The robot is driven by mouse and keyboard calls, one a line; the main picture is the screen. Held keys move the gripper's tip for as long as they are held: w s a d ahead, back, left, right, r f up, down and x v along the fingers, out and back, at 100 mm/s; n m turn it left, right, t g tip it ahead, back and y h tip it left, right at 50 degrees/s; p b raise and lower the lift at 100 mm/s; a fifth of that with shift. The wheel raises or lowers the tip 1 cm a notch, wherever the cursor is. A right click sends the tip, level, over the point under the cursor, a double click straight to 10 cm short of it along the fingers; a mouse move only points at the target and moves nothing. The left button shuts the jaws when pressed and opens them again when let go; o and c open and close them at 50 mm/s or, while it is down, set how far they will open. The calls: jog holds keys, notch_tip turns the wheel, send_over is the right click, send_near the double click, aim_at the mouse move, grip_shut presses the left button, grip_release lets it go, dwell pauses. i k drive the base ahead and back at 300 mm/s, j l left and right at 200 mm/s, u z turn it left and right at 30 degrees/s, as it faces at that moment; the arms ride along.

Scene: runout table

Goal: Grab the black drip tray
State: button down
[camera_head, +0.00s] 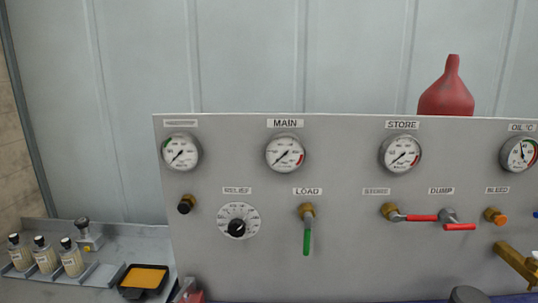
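The black drip tray (132,293) is at the lower left, on the grey bench to the left of the gauge panel. It is a shallow, roughly square tray with a dark rim, and an orange-yellow surface (145,277) fills its inside. Its front edge lies close to the bottom of the picture. I see no part of my gripper that I can make out, so its place and state are hidden.
The grey gauge panel (270,215) rises just right of the tray. Several labelled bottles (72,258) stand in a rack to its left, with a small black-knobbed device (85,234) behind. A green-handled valve (307,241) sticks out.

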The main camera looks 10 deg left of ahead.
aim_at(138, 280)
jog(key=u, duration=1.55)
jog(key=i+j+z, duration=0.1)
jog(key=z, duration=0.8)
jog(key=i+j+z, duration=0.1)
jog(key=j+z, duration=0.25)
jog(key=j, duration=0.4)
jog(key=j+z, duration=0.35)
jog(key=j, duration=0.45)
jog(key=j+z, duration=0.35)
jog(key=j, duration=0.4)
jog(key=k, duration=0.05)
